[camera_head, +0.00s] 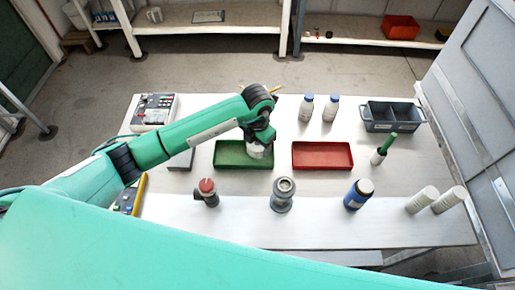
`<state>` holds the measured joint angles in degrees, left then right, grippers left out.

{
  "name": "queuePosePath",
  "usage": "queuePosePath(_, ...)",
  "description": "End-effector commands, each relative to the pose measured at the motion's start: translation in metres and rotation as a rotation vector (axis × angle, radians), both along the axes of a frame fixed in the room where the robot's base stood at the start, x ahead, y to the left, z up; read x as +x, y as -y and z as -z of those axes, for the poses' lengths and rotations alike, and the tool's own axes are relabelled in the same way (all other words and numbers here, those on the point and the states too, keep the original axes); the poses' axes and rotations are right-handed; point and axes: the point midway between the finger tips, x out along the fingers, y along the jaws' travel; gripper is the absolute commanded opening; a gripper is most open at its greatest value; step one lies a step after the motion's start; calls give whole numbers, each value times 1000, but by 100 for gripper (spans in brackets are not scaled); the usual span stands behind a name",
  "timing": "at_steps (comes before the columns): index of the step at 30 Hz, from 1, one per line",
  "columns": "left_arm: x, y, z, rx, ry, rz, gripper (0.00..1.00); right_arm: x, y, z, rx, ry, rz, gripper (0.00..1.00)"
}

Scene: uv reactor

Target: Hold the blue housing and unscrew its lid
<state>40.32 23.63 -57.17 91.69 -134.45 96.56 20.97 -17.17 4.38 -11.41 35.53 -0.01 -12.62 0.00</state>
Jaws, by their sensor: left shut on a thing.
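The blue housing (354,197) stands on the front right of the white table, tilted in the picture. Its pale, cream-coloured top (366,186) shows at its upper end, and no gripper touches it. My left gripper (259,149) is well to the left of the housing and farther back, over the right end of the green tray (225,165). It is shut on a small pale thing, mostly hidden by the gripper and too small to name. My right gripper is not in view.
A red tray (322,168) lies right of the green one. A grey metal fitting (282,196) and a red-topped part (207,192) stand at the front. Two white bottles (307,107), a grey bin (392,125) and white ribbed cylinders (423,200) stand around. The front strip between them is clear.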

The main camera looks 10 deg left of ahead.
Motion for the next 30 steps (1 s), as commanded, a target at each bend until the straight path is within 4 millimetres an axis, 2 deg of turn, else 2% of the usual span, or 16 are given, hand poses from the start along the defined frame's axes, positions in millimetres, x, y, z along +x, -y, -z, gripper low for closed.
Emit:
queuePosePath(8, -1, 0, 37, 0, -4, -1, 35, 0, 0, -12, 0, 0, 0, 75)
queuePosePath(19, 0, 0, 44, 1, -1, 0, 35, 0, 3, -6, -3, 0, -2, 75)
queuePosePath(20, 0, 0, 43, 1, -1, 0, 66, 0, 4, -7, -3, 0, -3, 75)
queuePosePath(22, -1, 0, 42, 1, -1, 0, 80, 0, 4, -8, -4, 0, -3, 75)
queuePosePath(23, -1, 0, 42, 1, -1, 0, 84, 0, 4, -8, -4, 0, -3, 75)
queuePosePath(30, -1, 0, 42, 1, -1, 0, 84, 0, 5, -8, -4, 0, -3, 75)
